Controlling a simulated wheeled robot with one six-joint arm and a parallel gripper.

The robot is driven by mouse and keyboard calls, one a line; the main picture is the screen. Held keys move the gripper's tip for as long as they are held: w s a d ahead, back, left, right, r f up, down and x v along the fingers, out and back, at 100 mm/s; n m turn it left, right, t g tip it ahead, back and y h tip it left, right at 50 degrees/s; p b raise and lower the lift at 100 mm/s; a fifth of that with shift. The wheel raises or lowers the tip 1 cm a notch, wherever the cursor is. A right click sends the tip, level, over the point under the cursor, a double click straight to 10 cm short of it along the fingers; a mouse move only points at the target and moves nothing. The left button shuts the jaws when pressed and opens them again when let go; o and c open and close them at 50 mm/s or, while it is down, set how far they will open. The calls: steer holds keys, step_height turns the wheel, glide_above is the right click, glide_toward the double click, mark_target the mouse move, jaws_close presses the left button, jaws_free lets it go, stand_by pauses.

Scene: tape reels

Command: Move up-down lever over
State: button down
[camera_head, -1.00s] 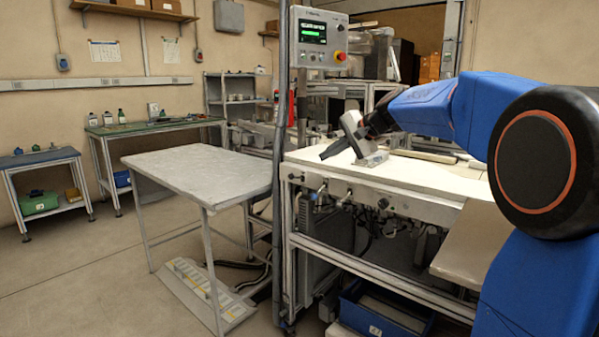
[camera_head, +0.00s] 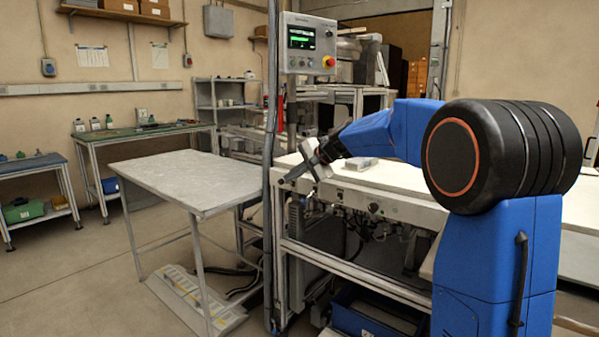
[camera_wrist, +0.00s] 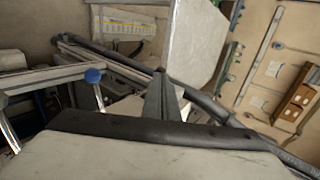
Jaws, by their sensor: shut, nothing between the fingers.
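My gripper (camera_head: 284,180) is shut and empty. It is tilted down to the left, at the front left corner of the white-topped machine bench (camera_head: 400,178), near the upright grey post. In the wrist view its closed fingers (camera_wrist: 160,75) point away from the camera, with nothing between them. Small fittings sit along the bench's front edge in the head view, partly hidden by my gripper; none is clearly the lever.
A grey post (camera_head: 269,150) stands close to my gripper. A control box (camera_head: 308,45) with a green-lit screen and red button hangs above. A grey table (camera_head: 190,180) stands left, with floor in front. A blue bin (camera_head: 370,318) sits low under the bench.

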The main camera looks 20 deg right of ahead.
steer(key=shift+w+a+f, duration=0.3)
steer(key=shift+w+f, duration=0.05)
steer(key=shift+w, duration=0.05)
